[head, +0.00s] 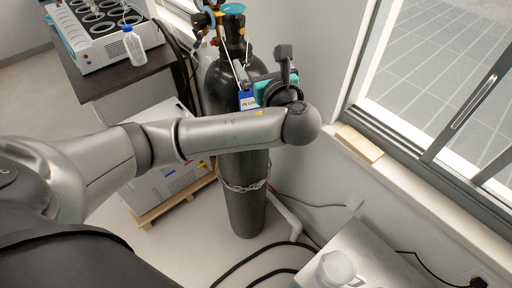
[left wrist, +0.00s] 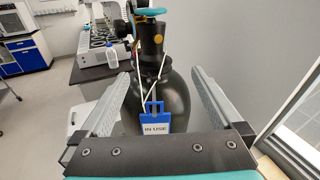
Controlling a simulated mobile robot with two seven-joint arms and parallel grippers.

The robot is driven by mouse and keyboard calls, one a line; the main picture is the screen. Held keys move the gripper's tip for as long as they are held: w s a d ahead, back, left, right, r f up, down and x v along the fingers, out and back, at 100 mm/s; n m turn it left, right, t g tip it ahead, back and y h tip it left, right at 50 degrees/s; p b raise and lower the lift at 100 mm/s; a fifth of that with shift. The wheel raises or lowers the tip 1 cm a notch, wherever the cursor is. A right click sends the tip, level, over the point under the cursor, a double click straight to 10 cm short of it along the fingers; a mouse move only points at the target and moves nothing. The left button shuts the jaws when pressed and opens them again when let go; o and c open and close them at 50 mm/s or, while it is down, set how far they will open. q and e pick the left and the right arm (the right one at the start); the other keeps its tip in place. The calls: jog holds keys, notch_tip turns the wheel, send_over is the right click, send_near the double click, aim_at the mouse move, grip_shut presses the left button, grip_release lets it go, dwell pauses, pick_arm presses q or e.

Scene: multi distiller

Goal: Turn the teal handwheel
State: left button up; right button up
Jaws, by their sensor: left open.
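The teal handwheel (head: 233,8) sits on top of the valve of a black gas cylinder (head: 246,200), at the top of the head view. In the left wrist view the handwheel (left wrist: 152,12) shows edge-on above the dark valve, near the top edge. My left gripper (head: 241,72) is below the handwheel, in front of the cylinder's shoulder. In the left wrist view my left gripper (left wrist: 160,75) is open, its two fingers apart and empty, with the cylinder's neck beyond them. The handwheel is clear of the fingers. My right gripper is not in view.
A blue and white "IN USE" tag (left wrist: 155,122) hangs from the cylinder neck. A chain (head: 243,187) wraps the cylinder. A regulator (head: 205,20) stands left of the valve. A bench with a multi-well device (head: 100,35) and bottle (head: 134,48) is at left, a window at right.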

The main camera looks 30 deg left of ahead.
pick_arm(q)
notch_tip(320, 180, down, 27)
jog(key=n+g+h+b, duration=0.3)
jog(key=n+h+b, duration=0.1)
jog(key=b, duration=0.1)
jog(key=shift+s+a+f+h+b, duration=0.2)
jog(key=shift+s+h+b, duration=0.15)
jog(key=shift+h, duration=0.05)
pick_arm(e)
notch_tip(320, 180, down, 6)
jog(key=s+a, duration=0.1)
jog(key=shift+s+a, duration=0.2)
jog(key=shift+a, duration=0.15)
